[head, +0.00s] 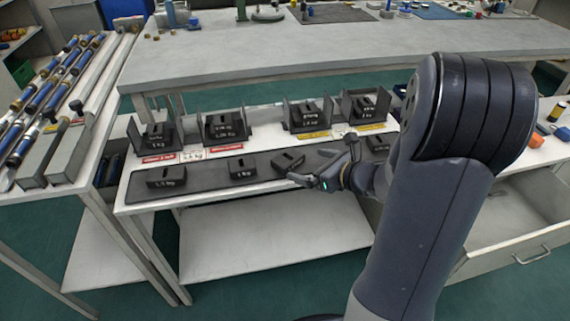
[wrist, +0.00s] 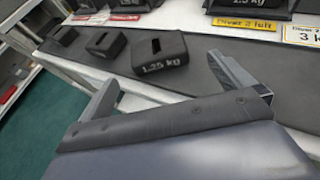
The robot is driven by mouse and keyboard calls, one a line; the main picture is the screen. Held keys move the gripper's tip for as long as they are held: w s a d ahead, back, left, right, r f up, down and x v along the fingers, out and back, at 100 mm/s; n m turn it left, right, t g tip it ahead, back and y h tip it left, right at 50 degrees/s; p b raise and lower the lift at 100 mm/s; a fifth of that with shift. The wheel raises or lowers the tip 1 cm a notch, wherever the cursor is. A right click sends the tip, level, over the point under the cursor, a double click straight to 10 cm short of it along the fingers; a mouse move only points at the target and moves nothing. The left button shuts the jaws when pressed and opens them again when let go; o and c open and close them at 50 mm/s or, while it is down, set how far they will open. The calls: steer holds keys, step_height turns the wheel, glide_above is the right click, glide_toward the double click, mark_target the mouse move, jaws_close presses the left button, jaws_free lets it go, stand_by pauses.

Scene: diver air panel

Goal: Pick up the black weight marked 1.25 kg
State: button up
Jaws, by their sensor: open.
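The black weight marked 1.25 kg (wrist: 150,57) sits on the dark mat, with a slot in its top and its white marking facing me in the wrist view. In the head view a black slotted block (head: 287,161) beside my gripper appears to be the same weight, its marking unreadable there. My gripper (wrist: 163,72) is open and empty, its two fingers spread on the near side of the weight and apart from it. In the head view my gripper (head: 322,160) is just right of the block, over the mat.
More black weights stand left on the mat (head: 210,187), one marked 1 kg (head: 243,172). Behind is a row of holders with weights (head: 310,117) and red and yellow labels. A grey bench (head: 330,45) lies beyond; a rack of blue cylinders (head: 45,95) is at left.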

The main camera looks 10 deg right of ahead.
mark_target(295, 161)
steer(key=b+x, duration=0.1)
steer(key=x, duration=0.5)
steer(key=shift+w+a+f, duration=0.2)
steer(key=shift+a+f, duration=0.05)
steer(key=shift+a, duration=0.1)
steer(key=shift+c, duration=0.6)
steer(key=c, duration=1.8)
steer(key=shift+w+r, duration=0.1)
steer(key=shift+r, duration=0.1)
steer(key=shift+c, duration=0.6)
